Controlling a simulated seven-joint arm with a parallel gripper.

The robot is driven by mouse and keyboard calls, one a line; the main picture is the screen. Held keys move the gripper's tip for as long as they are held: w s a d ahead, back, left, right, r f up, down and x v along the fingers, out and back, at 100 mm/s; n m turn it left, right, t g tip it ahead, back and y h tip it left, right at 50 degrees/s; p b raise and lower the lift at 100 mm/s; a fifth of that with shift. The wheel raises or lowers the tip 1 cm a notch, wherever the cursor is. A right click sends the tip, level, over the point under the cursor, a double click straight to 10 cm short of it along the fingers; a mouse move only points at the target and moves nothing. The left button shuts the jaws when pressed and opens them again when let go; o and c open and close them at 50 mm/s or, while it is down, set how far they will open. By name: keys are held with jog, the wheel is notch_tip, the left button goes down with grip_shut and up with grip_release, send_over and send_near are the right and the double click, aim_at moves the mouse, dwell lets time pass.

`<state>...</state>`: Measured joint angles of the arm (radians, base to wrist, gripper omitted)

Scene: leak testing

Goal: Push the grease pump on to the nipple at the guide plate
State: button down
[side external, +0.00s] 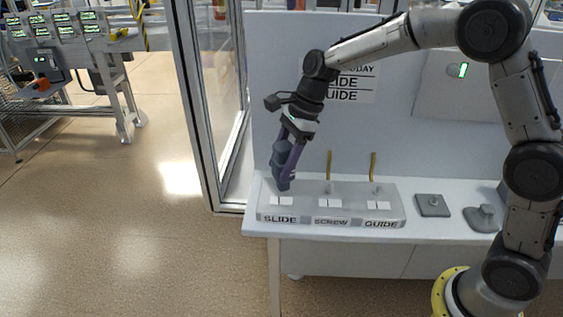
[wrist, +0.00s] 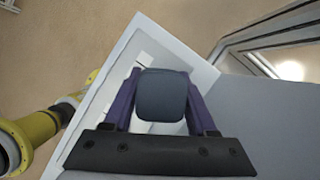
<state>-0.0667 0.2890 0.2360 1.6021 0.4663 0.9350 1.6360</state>
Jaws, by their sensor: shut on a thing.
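My gripper (side external: 287,160) has purple fingers shut on a dark blue-grey block-like body, which I take for the grease pump (side external: 281,170). The pump also shows between the fingers in the wrist view (wrist: 163,93). It is over the SLIDE end of a grey block (side external: 305,213) labelled SLIDE, SCREW and GUIDE. Its lower end is close to the block's top; I cannot tell whether it touches. The guide plate (side external: 383,204) is at the right end, with a small nipple (side external: 377,190) behind it. Any nipple at SLIDE is hidden by the pump.
Yellow rods (side external: 330,163) rise behind the SCREW and GUIDE places. A dark square plate (side external: 432,205) and a grey piece with a knob (side external: 484,217) lie on the white table (side external: 340,238) to the right. A wall sign (side external: 355,84) is partly covered by my arm.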

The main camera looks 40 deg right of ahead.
aim_at(283, 145)
jog(key=shift+r, duration=0.7)
dwell(0.5)
jog(key=c, duration=0.9)
grip_release()
grip_shut()
jog(key=shift+r, duration=0.1)
jog(key=shift+r, duration=1.05)
